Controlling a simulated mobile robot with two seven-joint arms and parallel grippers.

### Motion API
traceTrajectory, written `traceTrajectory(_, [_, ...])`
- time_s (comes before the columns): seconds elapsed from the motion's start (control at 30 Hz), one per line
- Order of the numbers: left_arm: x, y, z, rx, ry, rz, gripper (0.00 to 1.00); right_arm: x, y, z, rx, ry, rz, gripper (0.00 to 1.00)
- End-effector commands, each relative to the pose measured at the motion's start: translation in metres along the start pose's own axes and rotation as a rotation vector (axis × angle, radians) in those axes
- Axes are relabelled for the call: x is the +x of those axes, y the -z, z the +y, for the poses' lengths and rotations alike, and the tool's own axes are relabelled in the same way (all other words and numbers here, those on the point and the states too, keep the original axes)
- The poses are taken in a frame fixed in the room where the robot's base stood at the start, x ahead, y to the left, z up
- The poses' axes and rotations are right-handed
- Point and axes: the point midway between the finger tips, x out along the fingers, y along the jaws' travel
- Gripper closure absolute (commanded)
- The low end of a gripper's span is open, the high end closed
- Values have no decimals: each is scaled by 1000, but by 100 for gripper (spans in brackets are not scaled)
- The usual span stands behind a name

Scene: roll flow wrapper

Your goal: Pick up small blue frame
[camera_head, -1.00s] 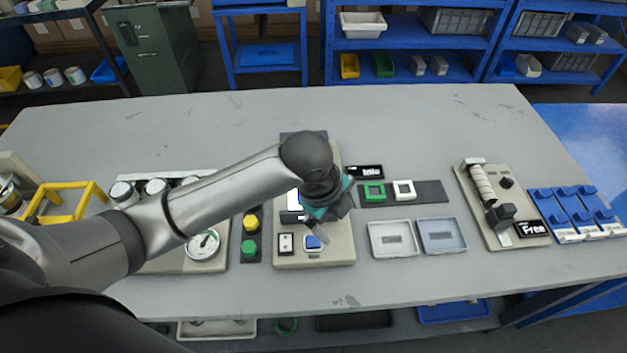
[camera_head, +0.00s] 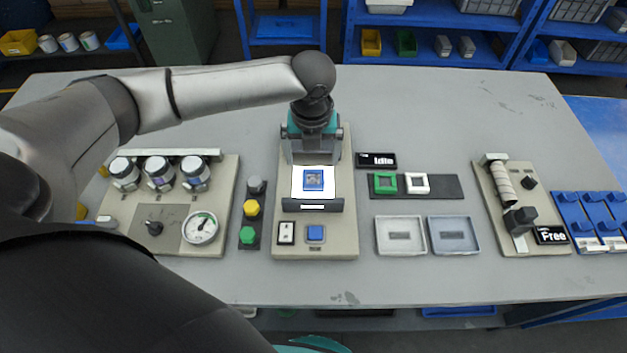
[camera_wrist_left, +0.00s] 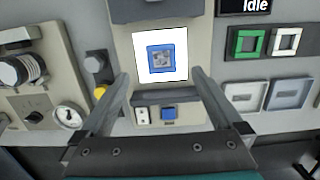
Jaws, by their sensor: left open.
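The small blue frame (camera_head: 313,180) lies on a white square pad on a beige station in the head view. It also shows in the left wrist view (camera_wrist_left: 161,58), on the white square beyond my fingers. My left gripper (camera_head: 313,160) hangs over the back part of that station, just behind the blue frame. In the left wrist view my left gripper (camera_wrist_left: 160,85) is open, its two fingers apart with nothing between them. I cannot tell its exact height above the pad. No right gripper fingers show.
A green frame (camera_head: 384,183) and a white frame (camera_head: 417,183) lie on a dark strip at the right. Two shallow trays (camera_head: 400,251) (camera_head: 470,249) stand in front of them. A blue button (camera_head: 315,233) and yellow and green knobs (camera_head: 249,235) are near the pad.

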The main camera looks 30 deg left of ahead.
Motion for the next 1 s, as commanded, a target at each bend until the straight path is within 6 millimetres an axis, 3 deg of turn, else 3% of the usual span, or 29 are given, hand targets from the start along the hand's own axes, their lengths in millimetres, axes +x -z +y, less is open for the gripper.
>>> traceTrajectory(0.1, [18,0,-1,-1,0,1,0,5,-1,0,0,0,-1,50])
traceTrajectory(0.33, [34,2,-1,-1,0,0,0,8,-1,0,-1,1,-2,50])
traceTrajectory(0.6, [72,5,-2,-1,1,-1,0,17,-2,-1,-1,1,-2,50])
traceTrajectory(0.9, [77,5,-2,0,1,-2,0,17,-2,-1,-2,1,-1,50])
traceTrajectory(1.0, [77,5,-2,0,1,-2,9,17,-2,-1,-2,1,-1,50])
